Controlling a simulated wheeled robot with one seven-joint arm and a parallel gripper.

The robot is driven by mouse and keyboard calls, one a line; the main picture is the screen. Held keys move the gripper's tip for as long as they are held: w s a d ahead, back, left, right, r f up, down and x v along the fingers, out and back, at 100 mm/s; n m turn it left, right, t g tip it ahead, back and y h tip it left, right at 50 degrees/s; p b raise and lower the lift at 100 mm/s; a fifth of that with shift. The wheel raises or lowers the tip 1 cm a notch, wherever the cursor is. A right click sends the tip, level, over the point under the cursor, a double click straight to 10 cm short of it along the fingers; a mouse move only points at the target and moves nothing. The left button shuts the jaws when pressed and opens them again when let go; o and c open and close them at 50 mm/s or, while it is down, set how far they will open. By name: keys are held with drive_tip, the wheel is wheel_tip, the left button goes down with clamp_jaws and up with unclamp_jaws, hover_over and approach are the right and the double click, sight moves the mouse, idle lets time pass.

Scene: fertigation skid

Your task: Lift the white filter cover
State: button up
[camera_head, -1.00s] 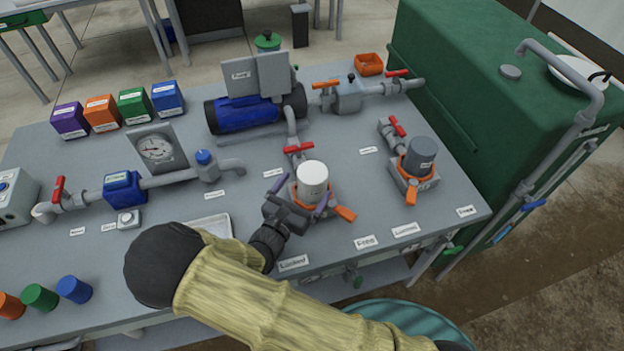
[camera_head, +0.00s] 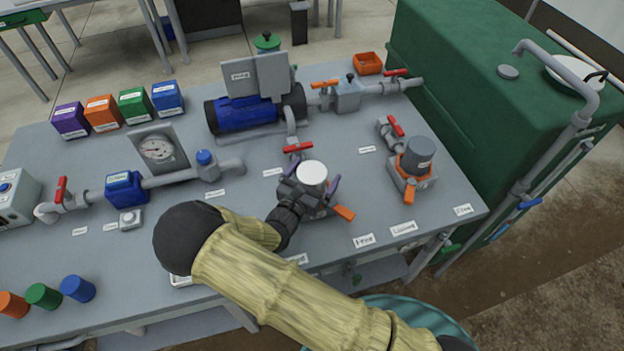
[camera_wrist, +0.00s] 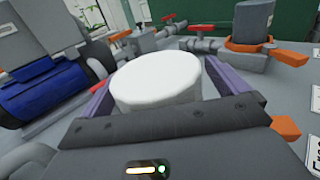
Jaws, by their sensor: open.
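The white filter cover (camera_head: 313,174) is a short upright cylinder on its filter base at the middle right of the bench. It also fills the middle of the wrist view (camera_wrist: 158,82). My gripper (camera_head: 316,184) is open at the cover, with one purple finger on each side of it. In the wrist view my gripper (camera_wrist: 160,85) shows the cover between the fingers; whether they touch it I cannot tell. An orange lever (camera_head: 344,213) sticks out from the base at the front right. The lower part of the cover is hidden by my gripper.
A grey filter cover (camera_head: 419,153) with an orange collar stands to the right. A red-handled valve (camera_head: 298,147) is just behind the white cover. The blue pump (camera_head: 247,114) lies behind left. Bare bench lies between the two filters.

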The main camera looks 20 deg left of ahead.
idle(0.4)
drive_tip(key=c, duration=1.1)
drive_tip(key=shift+c, duration=0.2)
wheel_tip(320, 180, up, 10)
drive_tip(key=shift+r+b, duration=0.1)
drive_tip(key=shift+b, duration=0.2)
